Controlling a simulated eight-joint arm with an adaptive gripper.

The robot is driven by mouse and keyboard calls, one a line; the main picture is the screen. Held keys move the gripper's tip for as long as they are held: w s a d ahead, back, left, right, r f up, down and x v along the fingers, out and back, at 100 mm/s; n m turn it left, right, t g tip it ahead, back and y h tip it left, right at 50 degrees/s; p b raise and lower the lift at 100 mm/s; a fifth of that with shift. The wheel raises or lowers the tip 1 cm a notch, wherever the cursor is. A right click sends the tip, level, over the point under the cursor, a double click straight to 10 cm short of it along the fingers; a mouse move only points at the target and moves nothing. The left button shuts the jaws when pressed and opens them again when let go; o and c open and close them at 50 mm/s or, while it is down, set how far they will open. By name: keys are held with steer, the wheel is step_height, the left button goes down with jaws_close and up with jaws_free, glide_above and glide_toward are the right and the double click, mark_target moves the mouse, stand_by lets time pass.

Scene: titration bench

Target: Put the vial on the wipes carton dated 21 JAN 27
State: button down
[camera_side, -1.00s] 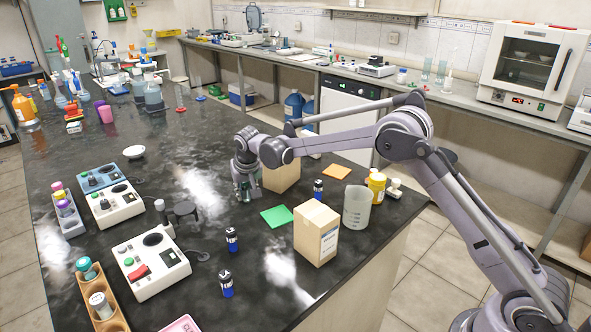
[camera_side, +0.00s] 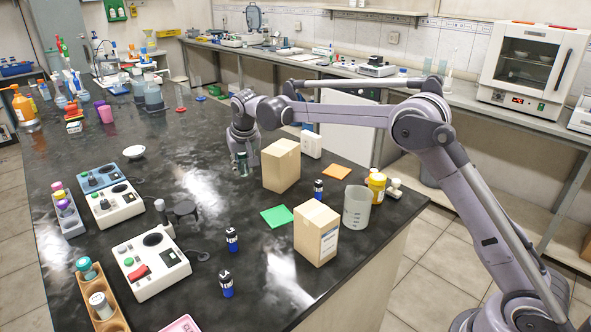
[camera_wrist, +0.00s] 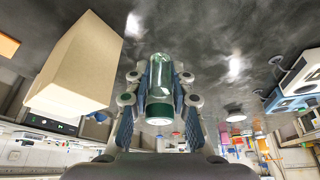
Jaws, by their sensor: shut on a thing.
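My gripper (camera_side: 243,160) is shut on a green glass vial (camera_wrist: 160,88), seen between the two fingers in the wrist view. The vial also shows below my gripper in the side view (camera_side: 243,170); its clearance above the bench is hard to tell. One tan carton (camera_side: 281,166) stands just right of my gripper and shows large at the left in the wrist view (camera_wrist: 82,65). Another tan carton (camera_side: 316,233) stands nearer the camera, with a pale label on its right face. No date is readable on either carton.
A green square (camera_side: 277,216) lies between the cartons. A beaker (camera_side: 357,208), a yellow jar (camera_side: 376,186), a white box (camera_side: 311,144) and small blue vials (camera_side: 231,239) stand around. Instruments (camera_side: 152,262) line the left.

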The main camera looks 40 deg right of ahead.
steer(key=s+d+r, duration=0.4)
steer(key=s+r, duration=0.3)
steer(key=s, duration=0.4)
steer(key=s+d+r, duration=0.5)
steer(key=s+r, duration=0.3)
steer(key=s, duration=0.3)
steer(key=s+d+m, duration=0.1)
steer(key=s, duration=1)
glide_above(315, 209)
steer(key=s, duration=0.1)
steer(key=f, duration=0.7)
steer(key=shift+a, duration=0.25)
steer(key=shift+f, duration=2.05)
steer(key=shift+f, duration=0.1)
steer(key=c, duration=1.2)
jaws_free()
steer(key=shift+o, duration=0.2)
